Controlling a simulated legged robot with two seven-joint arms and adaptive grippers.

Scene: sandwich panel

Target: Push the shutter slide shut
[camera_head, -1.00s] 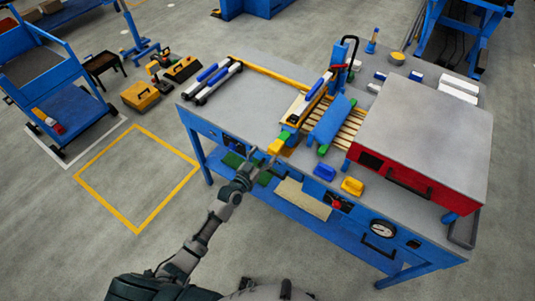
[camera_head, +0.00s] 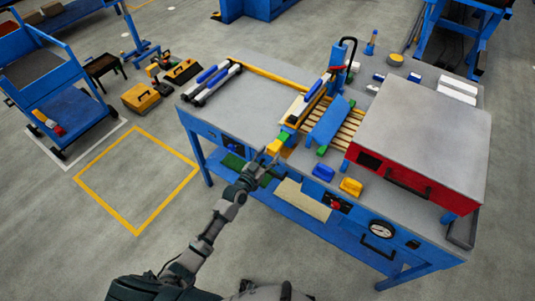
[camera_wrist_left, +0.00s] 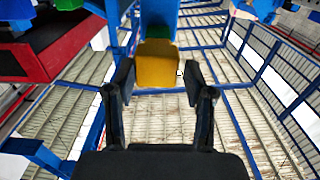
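A yellow block (camera_head: 273,147) with a green piece (camera_head: 283,137) behind it sits at the front end of the long fixture on the workbench; it looks like the handle end of the shutter slide, though I cannot be sure. The yellow block also shows in the left wrist view (camera_wrist_left: 158,66), straight ahead of my fingers. My left gripper (camera_head: 265,163) is at the bench's front edge, just short of the yellow block. Its fingers (camera_wrist_left: 158,84) are apart, with the block's near end at or just beyond the gap; contact is unclear. My right gripper is out of view.
A red-sided box with a grey top (camera_head: 425,130) stands on the right of the bench. A blue block (camera_head: 323,173) and a yellow block (camera_head: 351,187) lie near the front edge. The bench top (camera_head: 240,115) left of the fixture is largely clear.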

